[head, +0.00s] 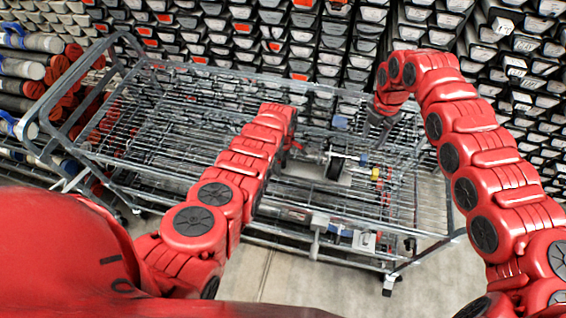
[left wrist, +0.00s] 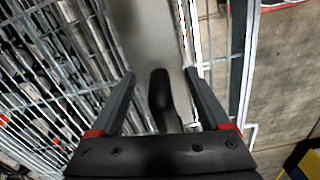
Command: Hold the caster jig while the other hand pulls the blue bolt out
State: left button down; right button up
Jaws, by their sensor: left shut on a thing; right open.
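The caster jig (head: 322,168) is a grey plate with a pale wheel, lying on the wire cart's top. A small blue piece (head: 364,160), likely the blue bolt, shows at its right end, beside a yellow bit. My left gripper (head: 288,152) is at the jig's left side, partly hidden by its own arm. In the left wrist view my left gripper (left wrist: 160,78) has its fingers on either side of the grey jig (left wrist: 150,38), with a dark rounded part between them. My right gripper (head: 377,128) is open, above and behind the blue piece, touching nothing that I can see.
The long wire cart (head: 130,165) has a raised handle frame at left. Racks of labelled dark boxes (head: 300,50) stand behind it. Rolled tubes (head: 30,42) are at far left. Small grey and blue parts (head: 345,238) sit at the cart's front edge. The floor in front is clear.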

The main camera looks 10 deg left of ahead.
jog(key=shift+a+m, duration=0.15)
jog(key=shift+m, duration=0.15)
jog(key=c, duration=0.5)
jog(key=shift+a+m, duration=0.2)
jog(key=shift+m, duration=0.4)
jog(key=shift+c, duration=1.1)
jog(key=m, duration=0.1)
jog(key=a+m, duration=0.1)
jog(key=m, duration=0.1)
jog(key=shift+m, duration=0.3)
grip_shut()
jog(key=shift+a+f+m, duration=0.7)
jog(key=shift+f+m, duration=1.7)
jog(key=shift+f, duration=2.35)
jog(key=shift+d, duration=2.8)
